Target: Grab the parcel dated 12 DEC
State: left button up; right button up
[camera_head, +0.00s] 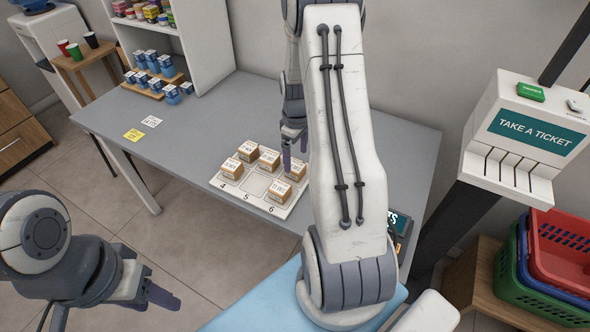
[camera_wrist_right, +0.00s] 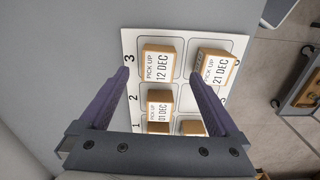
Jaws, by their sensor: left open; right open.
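The parcel marked 12 DEC (camera_wrist_right: 157,66) is a small brown box with a white label, in cell 3 of a white numbered board (camera_wrist_right: 130,42). In the head view this parcel (camera_head: 296,172) is at the board's right, partly behind my right gripper. My right gripper (camera_head: 293,150) is open and empty above the board. In the right wrist view its fingertips (camera_wrist_right: 160,72) appear on either side of the 12 DEC parcel; I cannot tell their height above it. My left gripper (camera_head: 155,282) is open and empty at the lower left, away from the counter.
The parcel marked 21 DEC (camera_wrist_right: 213,67) is in cell 6, close by the right fingertip. The 01 DEC parcel (camera_wrist_right: 159,103) is in cell 2. Two more parcels stand in cells 1 and 4; cell 5 is empty.

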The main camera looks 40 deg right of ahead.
aim_at(296, 166)
jog(key=shift+w+d+f+p, duration=0.1)
jog(key=shift+f+p, duration=0.25)
jog(key=shift+f, duration=1.15)
jog(key=shift+w+f+p, duration=0.1)
jog(key=shift+f+p, duration=0.2)
jog(key=shift+f, duration=1.2)
jog(key=c, duration=1.5)
jog(key=shift+r, duration=0.15)
